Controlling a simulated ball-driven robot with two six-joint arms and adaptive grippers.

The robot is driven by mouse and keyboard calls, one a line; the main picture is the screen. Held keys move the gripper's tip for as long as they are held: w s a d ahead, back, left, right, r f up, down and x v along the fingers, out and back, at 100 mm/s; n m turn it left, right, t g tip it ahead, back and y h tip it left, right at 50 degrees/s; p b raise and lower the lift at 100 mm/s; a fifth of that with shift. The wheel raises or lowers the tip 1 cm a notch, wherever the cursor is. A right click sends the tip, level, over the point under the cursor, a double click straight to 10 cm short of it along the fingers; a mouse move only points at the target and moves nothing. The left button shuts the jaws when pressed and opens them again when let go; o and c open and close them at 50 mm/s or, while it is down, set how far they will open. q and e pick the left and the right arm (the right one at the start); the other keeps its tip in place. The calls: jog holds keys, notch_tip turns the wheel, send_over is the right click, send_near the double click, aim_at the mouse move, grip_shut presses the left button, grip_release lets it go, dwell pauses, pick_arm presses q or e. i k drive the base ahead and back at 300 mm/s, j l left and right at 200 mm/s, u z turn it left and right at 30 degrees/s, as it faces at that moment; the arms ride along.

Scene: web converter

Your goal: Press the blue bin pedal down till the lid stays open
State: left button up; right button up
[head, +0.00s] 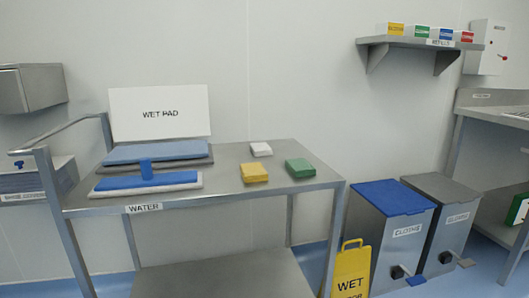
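The blue-lidded bin (388,225) stands on the floor at the lower right, with a grey body and a label on its front. Its flat blue lid (392,197) lies closed on top. Its blue pedal (416,281) sticks out low at the front, near the bottom of the view, beside a dark fitting. Neither of my grippers is in view.
A grey-lidded bin (444,222) with a grey pedal (467,263) stands close on the right. A yellow wet floor sign (351,268) stands just left of the blue bin. A steel cart (226,192) with pads and sponges fills the left and middle. A bench (487,104) is far right.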

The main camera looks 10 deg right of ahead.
aim_at(413, 280)
jog(key=z, duration=1.45)
jog(key=i+l+u, duration=0.4)
jog(key=i+l, duration=0.3)
jog(key=i, duration=0.25)
jog(key=i+l+u, duration=0.4)
jog(key=i+l, duration=0.45)
jog(key=l, duration=0.15)
